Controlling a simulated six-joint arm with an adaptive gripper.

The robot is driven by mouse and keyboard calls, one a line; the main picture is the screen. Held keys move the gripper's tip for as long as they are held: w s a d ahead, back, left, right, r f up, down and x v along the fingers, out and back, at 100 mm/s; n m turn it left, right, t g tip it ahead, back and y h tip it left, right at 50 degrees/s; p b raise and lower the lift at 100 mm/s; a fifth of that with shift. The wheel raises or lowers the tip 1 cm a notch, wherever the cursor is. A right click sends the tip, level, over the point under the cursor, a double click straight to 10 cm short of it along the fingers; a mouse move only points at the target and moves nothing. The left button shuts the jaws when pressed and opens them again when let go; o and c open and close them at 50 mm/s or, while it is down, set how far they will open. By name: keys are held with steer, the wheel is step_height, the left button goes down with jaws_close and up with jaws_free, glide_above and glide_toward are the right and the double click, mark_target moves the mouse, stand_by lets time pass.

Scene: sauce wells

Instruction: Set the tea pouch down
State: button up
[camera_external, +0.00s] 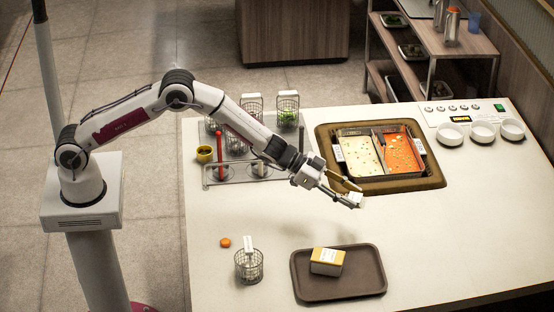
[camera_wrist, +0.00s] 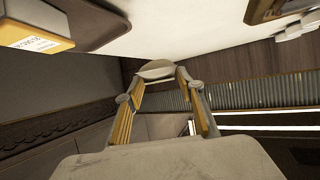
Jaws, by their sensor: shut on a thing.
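A small pale pouch, which I take to be the tea pouch (camera_wrist: 156,71), sits between the two fingertips of my gripper (camera_wrist: 161,88) in the wrist view. In the external view my gripper (camera_external: 355,195) is shut on it, and little of the pouch shows past the fingers. The gripper is tilted and held above the pale counter (camera_external: 240,205), between the sauce well and the brown tray. The pouch looks clear of the counter.
The sauce well (camera_external: 380,185) with white and orange sauces lies behind. A wire basket (camera_external: 249,266) and an orange disc (camera_external: 225,242) stand left. White bowls (camera_external: 482,131) are back right. The right counter is clear.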

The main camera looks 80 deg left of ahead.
steer(key=s+d+n+y, duration=0.1)
steer(key=s+d, duration=0.2)
steer(key=s, duration=0.3)
steer(key=s+d+n, duration=0.1)
steer(key=s+d, duration=0.3)
steer(key=s, duration=0.2)
steer(key=s+a+f+n+t+y, duration=0.1)
steer(key=s+a+f+n+y, duration=0.1)
steer(key=s+a, duration=0.7)
steer(key=shift+s+a+n+y, duration=0.25)
steer(key=shift+a+n+y, duration=0.35)
steer(key=shift+a+y, duration=0.55)
steer(key=shift+d, duration=0.1)
steer(key=shift+f, duration=2.9)
steer(key=shift+f, duration=0.1)
steer(key=shift+f, duration=2)
